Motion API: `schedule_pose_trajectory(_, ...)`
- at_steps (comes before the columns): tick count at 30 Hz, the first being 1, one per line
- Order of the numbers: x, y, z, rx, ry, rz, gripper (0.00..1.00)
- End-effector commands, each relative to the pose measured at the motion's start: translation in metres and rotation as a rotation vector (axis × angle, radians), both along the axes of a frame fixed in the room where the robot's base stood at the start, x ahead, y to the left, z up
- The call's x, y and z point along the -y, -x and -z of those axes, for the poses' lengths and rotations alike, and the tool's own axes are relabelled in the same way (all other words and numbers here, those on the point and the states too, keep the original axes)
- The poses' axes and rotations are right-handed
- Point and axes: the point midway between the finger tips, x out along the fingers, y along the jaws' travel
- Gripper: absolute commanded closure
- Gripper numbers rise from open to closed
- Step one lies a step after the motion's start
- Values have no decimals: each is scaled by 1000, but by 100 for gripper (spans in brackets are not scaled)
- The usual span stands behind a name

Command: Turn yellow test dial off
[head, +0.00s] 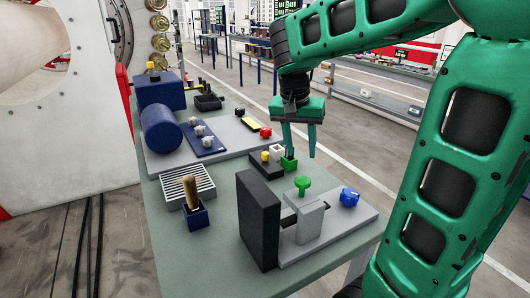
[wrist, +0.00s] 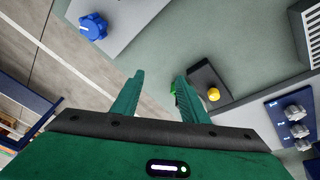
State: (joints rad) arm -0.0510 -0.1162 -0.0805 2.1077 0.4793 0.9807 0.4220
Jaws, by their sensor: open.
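A small yellow knob (head: 265,155) sits on a black block (head: 261,170) on the table; it also shows in the wrist view (wrist: 213,94), right of my fingers. Another yellow knob (head: 151,65) is on top of the dark blue box at the far left. I cannot tell which is the test dial, nor its setting. My gripper (head: 299,150) is open with nothing seen between its fingers. It points down above the table's right side, near the small green block (head: 289,163). In the wrist view the fingers (wrist: 160,78) are apart, touching no yellow knob.
A black upright plate (head: 259,220), a green knob (head: 303,183) and a blue knob (head: 349,197) stand in front. A red knob (head: 265,132) and a blue panel with grey knobs (head: 202,140) lie behind. A wood-handled tool stands in a blue holder (head: 195,215).

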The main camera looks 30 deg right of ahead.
Motion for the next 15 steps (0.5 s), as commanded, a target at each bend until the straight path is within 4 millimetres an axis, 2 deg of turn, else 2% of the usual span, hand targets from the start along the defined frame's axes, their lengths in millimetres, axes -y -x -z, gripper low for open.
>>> schedule_pose_trajectory(1, -12, -29, -4, 23, 17, 19, 60)
schedule_pose_trajectory(3, -26, -61, -9, 59, 35, 59, 60)
schedule_pose_trajectory(6, -44, -96, -13, 103, 51, 104, 60)
schedule_pose_trajectory(10, -60, -122, -16, 140, 60, 143, 60)
schedule_pose_trajectory(15, -64, -132, -12, 153, 64, 161, 60)
